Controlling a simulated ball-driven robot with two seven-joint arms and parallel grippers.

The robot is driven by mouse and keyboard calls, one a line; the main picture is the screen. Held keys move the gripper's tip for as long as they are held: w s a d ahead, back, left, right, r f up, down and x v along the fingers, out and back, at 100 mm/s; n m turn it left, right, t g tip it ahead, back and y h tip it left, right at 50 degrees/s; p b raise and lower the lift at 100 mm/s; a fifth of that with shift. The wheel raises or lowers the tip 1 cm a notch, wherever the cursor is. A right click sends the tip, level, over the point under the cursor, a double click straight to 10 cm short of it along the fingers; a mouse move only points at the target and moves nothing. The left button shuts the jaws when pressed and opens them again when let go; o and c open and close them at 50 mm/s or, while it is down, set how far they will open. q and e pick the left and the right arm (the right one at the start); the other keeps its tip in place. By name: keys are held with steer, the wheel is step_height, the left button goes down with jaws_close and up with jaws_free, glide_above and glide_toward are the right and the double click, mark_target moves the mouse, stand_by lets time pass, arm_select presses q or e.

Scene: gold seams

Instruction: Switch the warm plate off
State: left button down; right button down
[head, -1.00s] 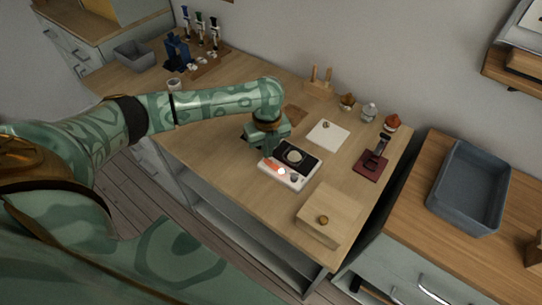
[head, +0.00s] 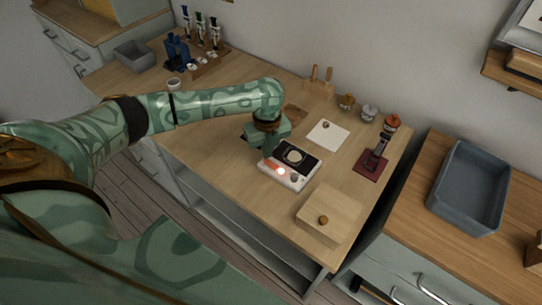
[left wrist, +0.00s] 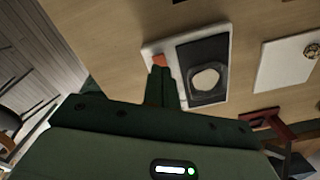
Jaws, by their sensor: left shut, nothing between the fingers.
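The warm plate (head: 299,174) is a white box with a black top on the wooden bench. A pale round piece (head: 295,156) sits on the black top. An orange switch (left wrist: 159,61) is at one end of the box, and a small lamp (head: 281,171) on its front glows orange-red. A dark knob (head: 294,179) is beside the lamp. My left gripper (left wrist: 160,76) is shut and empty, its tips close to the orange switch; I cannot tell whether they touch it. The fingers hide part of the white casing in the left wrist view. My right gripper is not in view.
A wooden box with a knob (head: 331,204) stands to the right, near the front edge. A grey bin (head: 468,188) stands on the right counter.

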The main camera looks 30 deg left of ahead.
mark_target(268, 161)
arm_select(q)
steer(key=shift+f+b, duration=0.5)
steer(key=shift+f, duration=0.75)
stand_by(0.4)
steer(key=shift+r, duration=0.1)
step_height(268, 161, up, 7)
steer(key=p, duration=0.8)
